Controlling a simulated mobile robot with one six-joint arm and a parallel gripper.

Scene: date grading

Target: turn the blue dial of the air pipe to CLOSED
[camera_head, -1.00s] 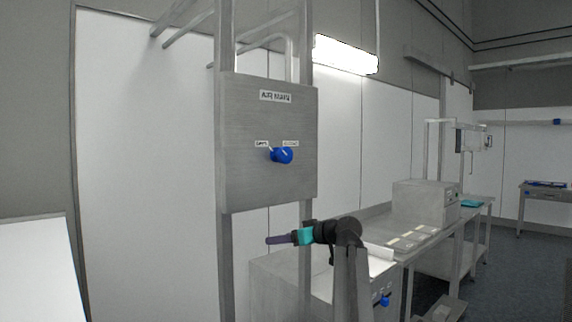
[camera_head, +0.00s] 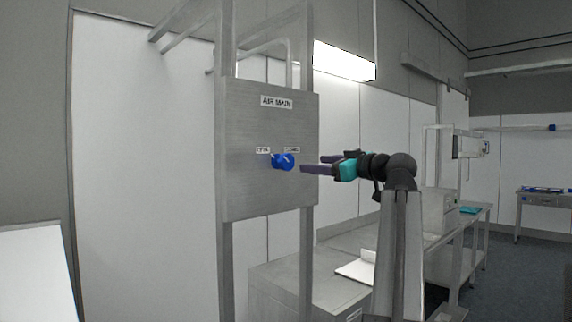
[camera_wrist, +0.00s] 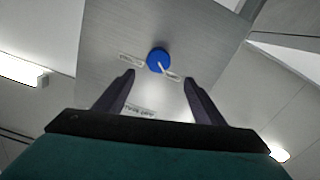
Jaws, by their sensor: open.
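The blue dial (camera_head: 283,161) sits on the front of the grey metal AIR MAIN panel (camera_head: 270,200), below two small labels, OPEN at left and CLOSED at right. In the wrist view the panel appears upside down. There the dial (camera_wrist: 158,59) has a white pointer directed at the shorter label on the picture's right, which fits OPEN. My gripper (camera_head: 312,164) is open and empty, to the right of the dial in the head view. In the wrist view the dial lies ahead, between and beyond the two fingertips (camera_wrist: 159,78), apart from them.
Grey posts (camera_head: 224,260) carry the panel, with pipes above it. A metal bench (camera_head: 290,285) with a white board (camera_head: 355,271) stands below and right. A lit lamp (camera_head: 343,60) hangs behind.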

